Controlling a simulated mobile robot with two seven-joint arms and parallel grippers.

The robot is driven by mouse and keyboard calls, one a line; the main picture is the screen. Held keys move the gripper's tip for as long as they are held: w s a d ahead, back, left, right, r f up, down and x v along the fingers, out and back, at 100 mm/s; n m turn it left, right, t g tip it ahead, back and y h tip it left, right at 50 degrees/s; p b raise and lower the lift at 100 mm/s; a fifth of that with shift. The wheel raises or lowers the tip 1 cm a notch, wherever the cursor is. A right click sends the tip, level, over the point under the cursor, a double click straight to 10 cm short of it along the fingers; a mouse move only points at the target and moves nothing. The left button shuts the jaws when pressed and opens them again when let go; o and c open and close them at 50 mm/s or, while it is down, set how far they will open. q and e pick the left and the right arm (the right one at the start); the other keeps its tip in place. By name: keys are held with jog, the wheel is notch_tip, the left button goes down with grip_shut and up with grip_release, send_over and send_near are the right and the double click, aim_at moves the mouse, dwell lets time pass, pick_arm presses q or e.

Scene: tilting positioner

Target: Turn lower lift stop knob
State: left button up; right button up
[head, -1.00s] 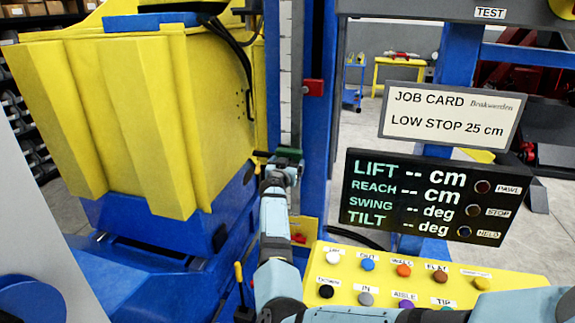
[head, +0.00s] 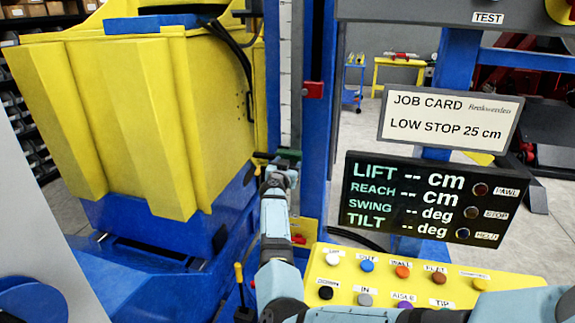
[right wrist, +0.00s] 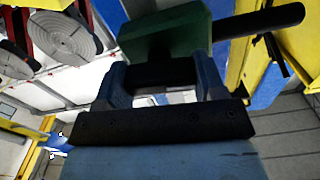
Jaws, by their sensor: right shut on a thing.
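The lower lift stop is a green block (head: 288,154) on the upright beside the yellow tub; it also shows large in the right wrist view (right wrist: 165,38). A dark rod sticks out of the block to the right in the wrist view. My right gripper (head: 280,168) reaches up to the block from below. In the wrist view, its blue fingers (right wrist: 164,80) are shut on the black knob (right wrist: 165,73) just under the green block. The knob's marks are not visible. My left gripper is not in view.
A job card (head: 450,117) reads LOW STOP 25 cm. The display (head: 430,200) below shows dashes for lift, reach, swing and tilt. A yellow button panel (head: 460,268) lies beside my right arm. The yellow tub (head: 130,110) stands close left of the upright.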

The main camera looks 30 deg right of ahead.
jog(key=m+p, duration=0.1)
jog(key=m, duration=0.1)
jog(key=shift+m, duration=0.3)
jog(key=shift+m+p, duration=0.3)
jog(key=shift+m, duration=0.5)
jog(key=m, duration=0.2)
jog(key=shift+m, duration=0.4)
jog(key=m, duration=0.3)
jog(key=shift+f+m, duration=0.1)
jog(key=shift+m, duration=0.3)
jog(key=m+b, duration=0.1)
jog(key=m, duration=0.4)
jog(key=shift+f+b, duration=0.1)
jog(key=shift+b, duration=0.25)
jog(key=m+b, duration=0.1)
jog(key=m, duration=0.2)
jog(key=shift+m, duration=0.4)
jog(key=shift+m+b, duration=0.9)
jog(key=shift+m, duration=0.6)
